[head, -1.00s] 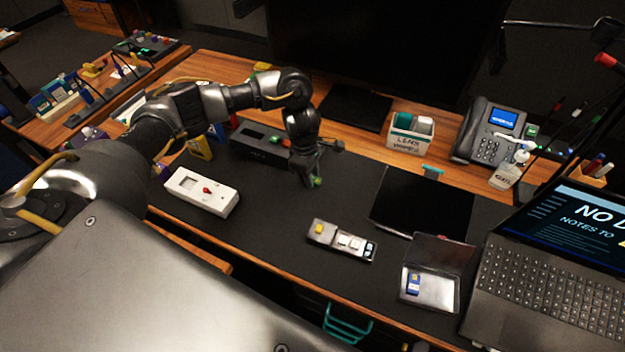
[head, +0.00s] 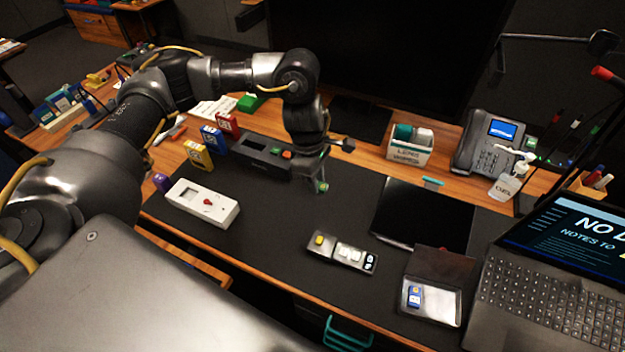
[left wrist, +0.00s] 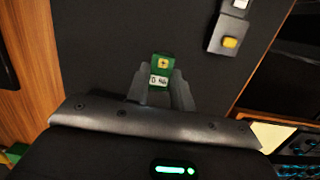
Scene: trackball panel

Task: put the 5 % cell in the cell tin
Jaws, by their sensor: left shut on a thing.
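My left gripper (head: 321,180) is shut on a small green cell (left wrist: 160,70), held over the dark desk mat. In the left wrist view the cell sits between the fingertips, with a yellow mark and a white label; its number is too small to read surely. In the head view only a bit of green shows at the fingertips. The cell tin (head: 451,308) lies open at the mat's front right, lid tilted back, with a blue cell (head: 415,296) inside at its left. My right gripper is not in view.
A grey tray (head: 327,254) with a yellow piece and white pieces lies between gripper and tin. A white device (head: 229,213) with a red knob and a dark box (head: 249,156) stand left. A laptop (head: 545,300) borders the tin's right. The mat's middle is clear.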

